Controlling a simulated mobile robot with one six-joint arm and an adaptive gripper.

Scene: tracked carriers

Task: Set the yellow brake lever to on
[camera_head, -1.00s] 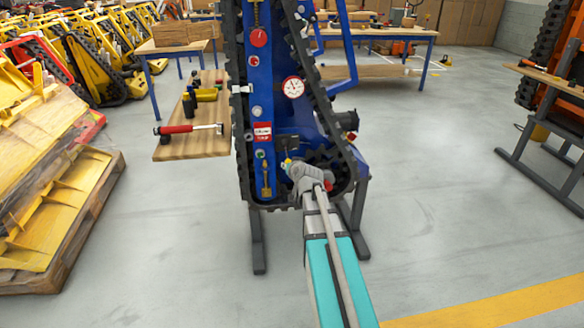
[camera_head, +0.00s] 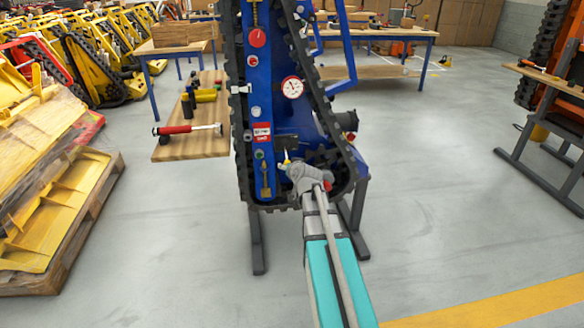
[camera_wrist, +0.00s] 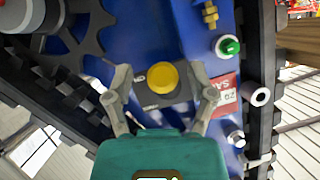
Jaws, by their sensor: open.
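The yellow brake lever (camera_wrist: 163,77) shows in the wrist view as a round yellow knob seen nearly end-on, over a dark plate (camera_wrist: 152,98) with white lettering, partly readable as "ON". Which setting the lever is at I cannot tell. My gripper (camera_wrist: 164,86) is open, one finger on each side of the knob, with visible gaps to it. In the head view my gripper (camera_head: 288,165) is at the lower part of the blue tracked carrier (camera_head: 292,116), and the lever is only a small yellow spot (camera_head: 286,160) there, mostly hidden.
A green knob (camera_wrist: 228,46), a red and white label (camera_wrist: 226,94) and a brass fitting (camera_wrist: 210,15) are close to my gripper. Black track (camera_head: 330,110) borders the panel. A wooden shelf (camera_head: 190,147) with tools stands left.

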